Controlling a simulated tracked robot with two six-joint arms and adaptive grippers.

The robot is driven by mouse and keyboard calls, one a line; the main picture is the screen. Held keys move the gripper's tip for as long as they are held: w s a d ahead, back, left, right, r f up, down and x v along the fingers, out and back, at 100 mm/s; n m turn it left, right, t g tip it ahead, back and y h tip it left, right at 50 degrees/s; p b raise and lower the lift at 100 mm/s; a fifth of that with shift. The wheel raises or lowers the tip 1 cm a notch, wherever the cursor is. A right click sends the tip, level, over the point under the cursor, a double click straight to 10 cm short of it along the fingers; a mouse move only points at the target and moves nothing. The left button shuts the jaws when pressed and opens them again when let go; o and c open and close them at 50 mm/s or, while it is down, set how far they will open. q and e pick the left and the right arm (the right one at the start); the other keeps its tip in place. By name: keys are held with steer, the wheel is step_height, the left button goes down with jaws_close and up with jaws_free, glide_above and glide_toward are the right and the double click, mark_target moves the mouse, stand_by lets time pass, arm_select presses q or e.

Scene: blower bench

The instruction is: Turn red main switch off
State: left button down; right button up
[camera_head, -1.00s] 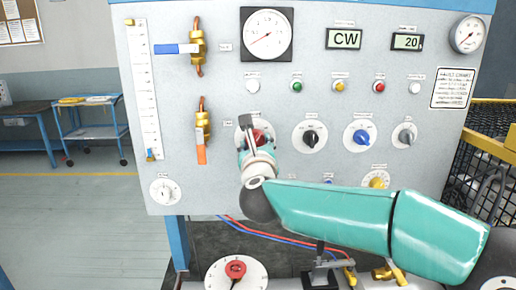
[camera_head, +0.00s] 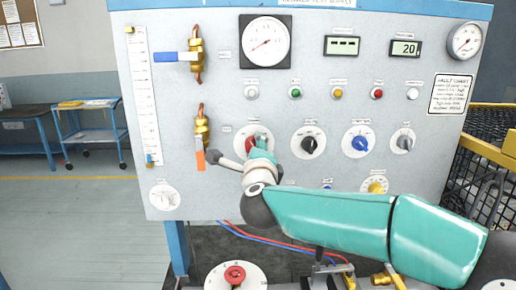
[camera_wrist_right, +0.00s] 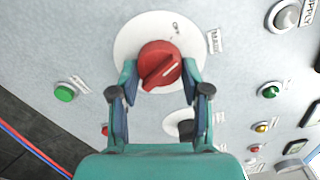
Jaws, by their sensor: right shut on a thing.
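The red main switch (camera_wrist_right: 160,66) is a round red knob on a white disc on the grey panel. In the right wrist view a small label that seems to read "OFF" is on the disc above it, and the knob's grip bar lies diagonally. My right gripper (camera_wrist_right: 158,78) is shut on the red knob, one finger on each side. In the head view the right gripper (camera_head: 256,151) is at the panel and hides much of the red switch (camera_head: 250,141). My left gripper is not in view.
A black knob (camera_head: 308,143), a blue knob (camera_head: 360,144) and a grey knob (camera_head: 404,141) sit to the right. A brass valve with an orange handle (camera_head: 200,160) is close to the gripper's left. The left display (camera_head: 343,46) shows dashes.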

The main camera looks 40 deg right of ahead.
steer(key=n+p, duration=0.1)
steer(key=n, duration=0.3)
steer(key=shift+f, duration=0.15)
steer(key=shift+a+f, duration=0.1)
stand_by(0.4)
steer(key=o, duration=1.2)
steer(key=shift+c, duration=0.2)
steer(key=shift+r, duration=0.2)
steer(key=v, duration=1.2)
